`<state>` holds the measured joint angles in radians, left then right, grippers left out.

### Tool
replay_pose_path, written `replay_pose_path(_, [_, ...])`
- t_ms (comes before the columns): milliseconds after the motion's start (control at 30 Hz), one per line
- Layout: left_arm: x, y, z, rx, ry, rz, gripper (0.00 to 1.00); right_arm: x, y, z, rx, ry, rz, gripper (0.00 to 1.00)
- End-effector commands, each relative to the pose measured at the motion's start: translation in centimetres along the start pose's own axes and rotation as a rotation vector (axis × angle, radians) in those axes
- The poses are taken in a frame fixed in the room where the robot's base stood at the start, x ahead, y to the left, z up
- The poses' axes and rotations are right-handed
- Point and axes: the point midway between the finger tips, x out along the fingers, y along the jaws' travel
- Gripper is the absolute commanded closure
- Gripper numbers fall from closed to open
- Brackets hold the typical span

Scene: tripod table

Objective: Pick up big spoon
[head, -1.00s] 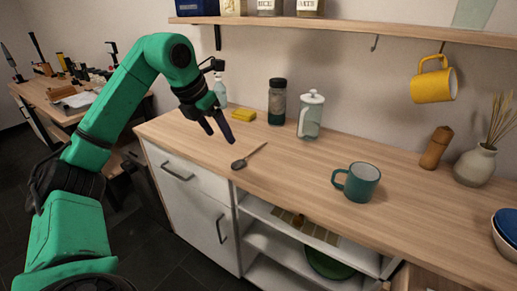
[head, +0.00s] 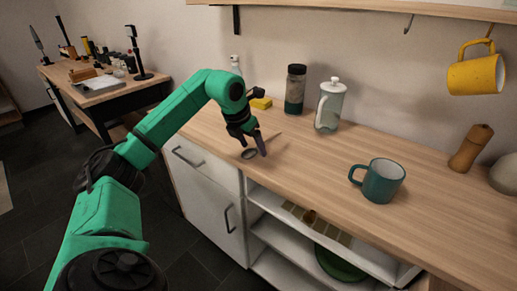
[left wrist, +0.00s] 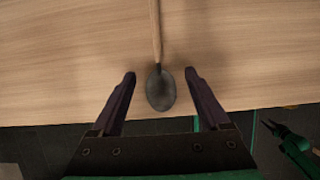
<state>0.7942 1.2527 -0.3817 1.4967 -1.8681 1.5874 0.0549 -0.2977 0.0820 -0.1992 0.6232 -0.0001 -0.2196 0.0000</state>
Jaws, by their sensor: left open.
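The big spoon lies on the wooden counter, its dark oval bowl (head: 249,154) near the front edge and its thin wooden handle pointing toward the back. In the left wrist view the bowl (left wrist: 161,92) sits centred between the fingers and the handle runs up out of the picture. My left gripper (head: 256,147) is open and points down over the spoon. Its two dark fingers (left wrist: 160,75) stand on either side of the bowl with gaps on both sides. The exact height above the counter is unclear.
A yellow sponge (head: 261,103), a dark-lidded jar (head: 295,90) and a glass press (head: 329,107) stand behind the gripper. A teal mug (head: 383,181) stands to the right. The counter between spoon and mug is clear. A yellow mug (head: 476,73) hangs from the shelf.

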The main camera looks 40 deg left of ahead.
Motion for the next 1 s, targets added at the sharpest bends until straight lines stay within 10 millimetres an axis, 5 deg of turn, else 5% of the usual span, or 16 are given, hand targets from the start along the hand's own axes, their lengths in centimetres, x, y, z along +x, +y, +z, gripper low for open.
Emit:
replay_pose_path(167, [0.1,0.0,0.0,0.0,-0.001,0.0,0.21,0.0,-0.3,0.0,0.001,0.0,-0.004,0.52])
replay_pose_path(367, [0.1,0.0,0.0,0.0,-0.001,0.0,0.98,0.0,-0.4,0.1,0.001,-0.002,-0.005,0.52])
replay_pose_path(767, [-0.8,0.0,0.5,0.0,-0.003,0.0,1.0,-0.3,-0.4,0.2,0.0,-0.005,-0.005,0.52])
replay_pose_path(867, [-2.5,0.0,1.2,-0.001,-0.006,0.0,1.0,-0.8,-0.4,0.2,0.0,-0.006,-0.005,0.52])
replay_pose_path(1000, [-7.3,0.0,3.2,-0.001,-0.012,-0.002,1.0,-2.6,-0.3,0.1,0.0,-0.006,-0.005,0.52])
